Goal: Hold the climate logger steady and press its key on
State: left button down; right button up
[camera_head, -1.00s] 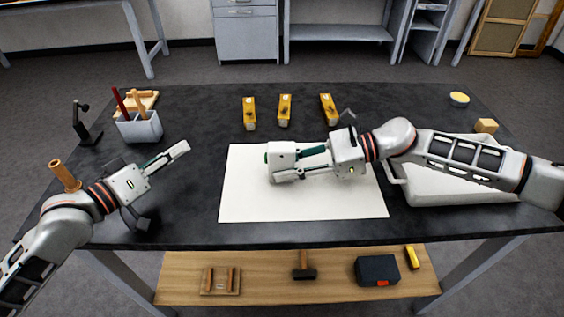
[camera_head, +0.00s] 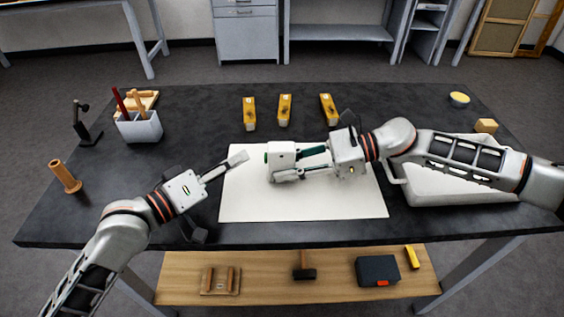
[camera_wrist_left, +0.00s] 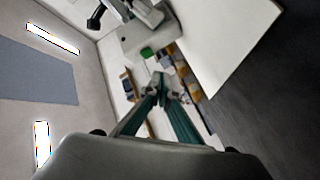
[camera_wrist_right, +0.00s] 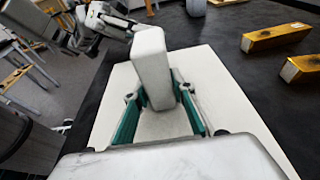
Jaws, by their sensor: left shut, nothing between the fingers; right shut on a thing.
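The climate logger (camera_head: 281,155) is a small white box with a green key (camera_head: 266,157) on its left side. It stands on the white sheet (camera_head: 300,205). My right gripper (camera_head: 284,164) is shut on the logger from the right; the right wrist view shows the fingers on both sides of the white box (camera_wrist_right: 151,68). My left gripper (camera_head: 240,158) is shut and empty, left of the logger at the sheet's left edge, with a gap between. In the left wrist view the logger (camera_wrist_left: 140,38) and its green key (camera_wrist_left: 147,52) show beyond the closed fingertips (camera_wrist_left: 160,82).
Several yellow blocks, such as one (camera_head: 284,110), stand behind the sheet. A white holder (camera_head: 140,127) with tools and a dark stand (camera_head: 86,125) are at the left, with a brown peg (camera_head: 66,177) nearer. A white tray (camera_head: 450,192) lies under my right arm. The table's front left is clear.

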pick_arm(q)
jog(key=shift+d, duration=0.95)
jog(key=shift+d, duration=0.1)
dwell(0.7)
jog(key=shift+d, duration=0.35)
jog(key=shift+d, duration=0.35)
dwell(0.5)
jog(key=shift+a, duration=0.8)
jog(key=shift+a, duration=3)
